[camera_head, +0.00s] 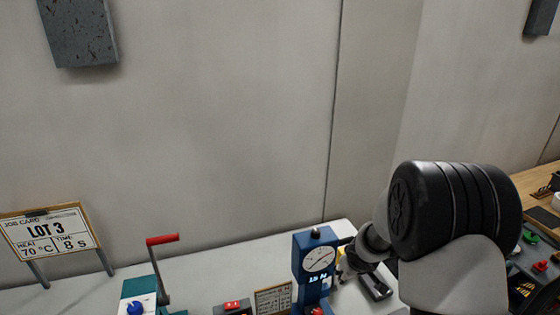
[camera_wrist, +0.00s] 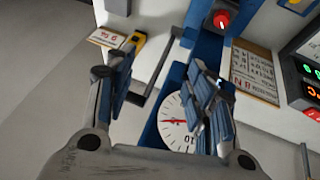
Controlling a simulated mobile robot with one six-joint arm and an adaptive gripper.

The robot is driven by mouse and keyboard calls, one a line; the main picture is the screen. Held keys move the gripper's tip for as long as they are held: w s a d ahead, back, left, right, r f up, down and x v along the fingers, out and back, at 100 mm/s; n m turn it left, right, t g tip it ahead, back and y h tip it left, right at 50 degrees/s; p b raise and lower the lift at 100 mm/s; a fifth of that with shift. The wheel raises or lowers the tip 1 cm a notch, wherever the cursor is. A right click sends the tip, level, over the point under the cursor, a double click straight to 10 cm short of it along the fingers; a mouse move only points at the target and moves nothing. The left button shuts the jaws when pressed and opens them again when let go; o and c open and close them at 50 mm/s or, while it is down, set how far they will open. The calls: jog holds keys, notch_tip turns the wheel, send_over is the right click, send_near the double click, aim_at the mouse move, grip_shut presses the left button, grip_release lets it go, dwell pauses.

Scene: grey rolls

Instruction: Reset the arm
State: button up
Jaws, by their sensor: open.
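My arm stands at the right of the head view, a white link with a black joint cap, reaching over the bench (camera_head: 220,260). My gripper shows in the wrist view (camera_wrist: 165,90) with its two fingers well apart and nothing between the pads. Behind the fingers is a blue device with a round white dial (camera_wrist: 172,122). The same blue dial device (camera_head: 313,268) stands on the bench in the head view, left of my arm. In the head view my fingers are mostly hidden or too small to make out.
A teal device with a red-handled lever (camera_head: 162,240) and blue knob stands left on the bench. A job card sign (camera_head: 48,238) reads LOT 3, 70 °C, 8 s. A red-switch box (camera_head: 232,307) and small card (camera_head: 273,299) sit between. A control panel (camera_head: 535,265) is far right.

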jog(key=s+r+m+h+b, duration=0.2)
jog(key=s+r+m+b, duration=0.1)
jog(key=s+r+b, duration=0.8)
jog(key=s+a+f+y+b, duration=0.1)
jog(key=s+a+f+b, duration=0.1)
jog(key=s, duration=0.9)
jog(key=s+a+f+g+y+b, duration=0.1)
jog(key=s+a, duration=0.4)
jog(key=s, duration=0.7)
notch_tip(320, 180, down, 2)
jog(key=shift+a+m+y+b, duration=0.15)
jog(key=shift+m+y+b, duration=0.35)
jog(key=shift+b, duration=0.65)
